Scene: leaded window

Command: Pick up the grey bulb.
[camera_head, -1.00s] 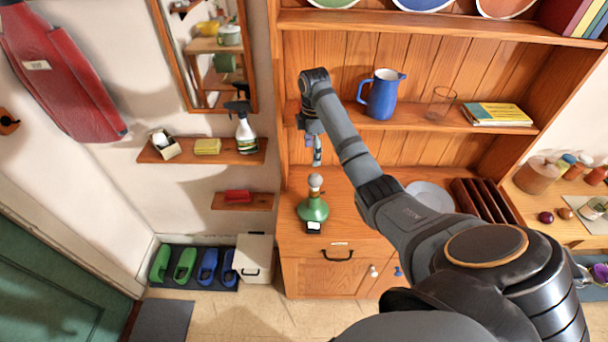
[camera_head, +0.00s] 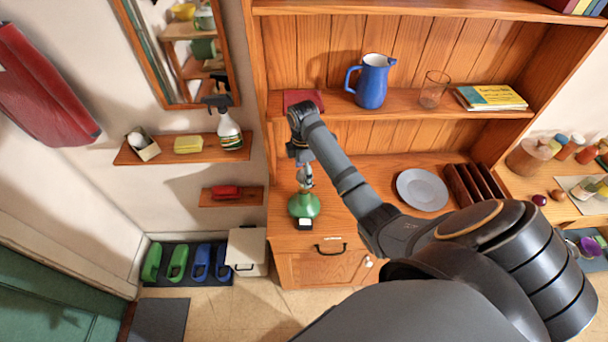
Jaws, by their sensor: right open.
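The green lamp base (camera_head: 304,206) stands on the wooden counter of the hutch. The grey bulb, seen on top of it earlier, is now mostly hidden by my gripper. My right gripper (camera_head: 304,182) points down right over the lamp's top and is open. Whether its fingers are around the bulb or just above it, I cannot tell. A whitish bulb (camera_head: 136,139) sits in a small open box on the wall shelf at left. My left gripper is not in view.
A blue jug (camera_head: 372,82), a glass (camera_head: 433,90) and books (camera_head: 490,97) stand on the hutch shelf above. A grey plate (camera_head: 422,189) and a dark rack (camera_head: 474,187) are on the counter right of my arm. A spray bottle (camera_head: 228,128) stands on the left shelf.

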